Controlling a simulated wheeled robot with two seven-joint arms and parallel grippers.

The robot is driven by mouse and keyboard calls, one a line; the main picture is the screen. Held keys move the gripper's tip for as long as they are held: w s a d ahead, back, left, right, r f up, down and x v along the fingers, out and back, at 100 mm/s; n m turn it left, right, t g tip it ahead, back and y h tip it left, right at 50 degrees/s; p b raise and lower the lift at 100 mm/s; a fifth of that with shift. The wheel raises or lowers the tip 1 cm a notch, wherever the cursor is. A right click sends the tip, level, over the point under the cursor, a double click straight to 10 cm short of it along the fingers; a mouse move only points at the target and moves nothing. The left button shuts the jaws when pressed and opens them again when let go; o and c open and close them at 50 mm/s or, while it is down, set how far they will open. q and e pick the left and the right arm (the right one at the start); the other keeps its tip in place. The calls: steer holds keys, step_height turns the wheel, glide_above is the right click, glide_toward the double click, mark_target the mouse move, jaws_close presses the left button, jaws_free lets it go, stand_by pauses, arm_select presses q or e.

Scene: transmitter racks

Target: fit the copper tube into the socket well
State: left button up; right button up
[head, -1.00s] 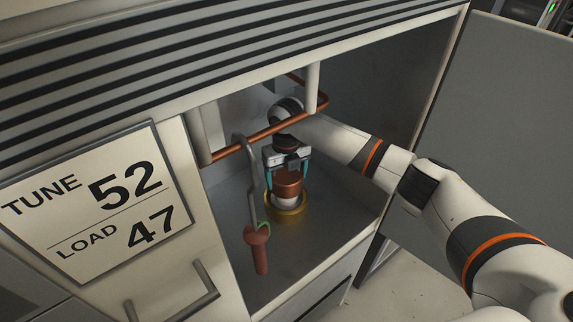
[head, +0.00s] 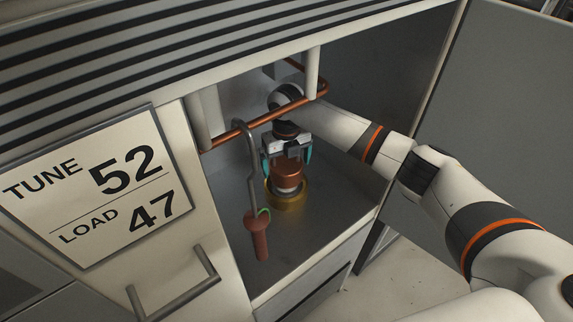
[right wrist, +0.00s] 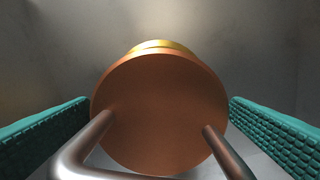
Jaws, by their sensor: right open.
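The copper tube (head: 288,173), with a pale band below its copper cap, stands upright in the gold ring of the socket well (head: 287,201) on the cabinet floor. How deep it sits cannot be told. My right gripper (head: 287,154) is open just above the tube's top, its teal fingers to either side. In the right wrist view the round copper end (right wrist: 160,115) fills the middle, with gaps to both teal pads, and a strip of gold shows behind it. A grey handle bar crosses in front of the copper face. My left gripper is not in view.
A copper pipe (head: 262,126) crosses the cabinet opening near my right wrist. A grey hooked rod (head: 251,177) with a red-brown handle (head: 259,235) hangs from it, left of the tube. The cabinet floor (head: 330,205) right of the socket is clear.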

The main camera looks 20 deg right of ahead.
step_height(320, 180, up, 11)
steer(key=shift+f+b, duration=0.1)
steer(key=shift+b, duration=0.8)
